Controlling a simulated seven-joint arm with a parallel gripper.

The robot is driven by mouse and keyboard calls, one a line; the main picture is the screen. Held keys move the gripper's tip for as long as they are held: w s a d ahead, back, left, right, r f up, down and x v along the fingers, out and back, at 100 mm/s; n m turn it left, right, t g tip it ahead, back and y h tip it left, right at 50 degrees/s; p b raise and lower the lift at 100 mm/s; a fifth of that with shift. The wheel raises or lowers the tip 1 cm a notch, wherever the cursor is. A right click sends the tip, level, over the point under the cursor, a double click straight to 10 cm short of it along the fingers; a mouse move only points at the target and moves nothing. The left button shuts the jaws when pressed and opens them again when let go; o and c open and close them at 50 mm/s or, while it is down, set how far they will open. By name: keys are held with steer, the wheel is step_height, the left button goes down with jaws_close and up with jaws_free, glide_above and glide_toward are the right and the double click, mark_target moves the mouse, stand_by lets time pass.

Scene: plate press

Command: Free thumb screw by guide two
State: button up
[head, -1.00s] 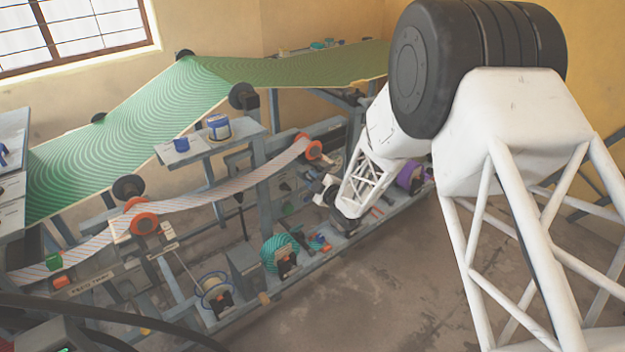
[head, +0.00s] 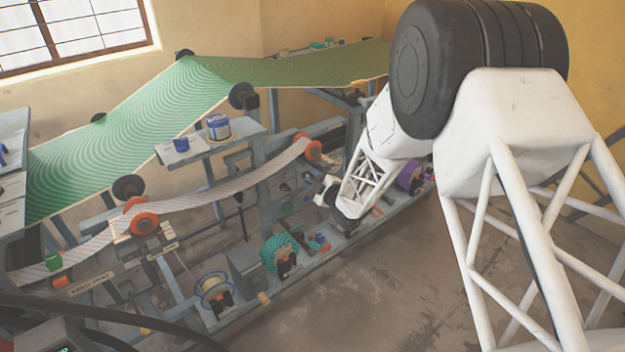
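Two orange guide rollers carry the printed strip (head: 225,194): one near the middle (head: 312,149) and one farther left (head: 143,222). I cannot read which one is guide two, and I cannot make out a thumb screw at this size. My gripper (head: 323,194) is small in the head view, below the middle orange roller and close to the machine's frame. My wrist partly covers it. I cannot tell whether its fingers are open or shut, or whether they touch anything.
The wide green web (head: 120,135) runs above the strip. A shelf (head: 235,138) holds a blue-labelled tin (head: 219,127) and a blue cup (head: 181,144). Below are a teal spool (head: 277,252), a pale spool (head: 214,291) and a purple roll (head: 408,177). Open floor (head: 390,280) lies in front.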

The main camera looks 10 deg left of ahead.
steer(key=v, duration=0.7)
steer(key=shift+s+d, duration=0.25)
stand_by(0.3)
steer(key=shift+r, duration=0.1)
steer(key=s+d+r+m+h, duration=0.1)
steer(key=d+r+m+h, duration=0.55)
steer(key=d+r, duration=0.35)
steer(key=s+d+r+m+g+h, duration=0.2)
steer(key=s+d+r+m+h, duration=0.3)
steer(key=s+d+r, duration=0.35)
steer(key=s+d+r+m+g, duration=0.1)
steer(key=s+r+m+g, duration=0.1)
steer(key=s, duration=0.9)
steer(key=s+d+r+m+g+h, duration=0.1)
steer(key=s+d+r+m+g, duration=0.1)
steer(key=s, duration=0.9)
steer(key=s+d+r+m+g, duration=0.2)
steer(key=s+m+g, duration=0.2)
steer(key=s, duration=0.7)
steer(key=shift+s, duration=0.4)
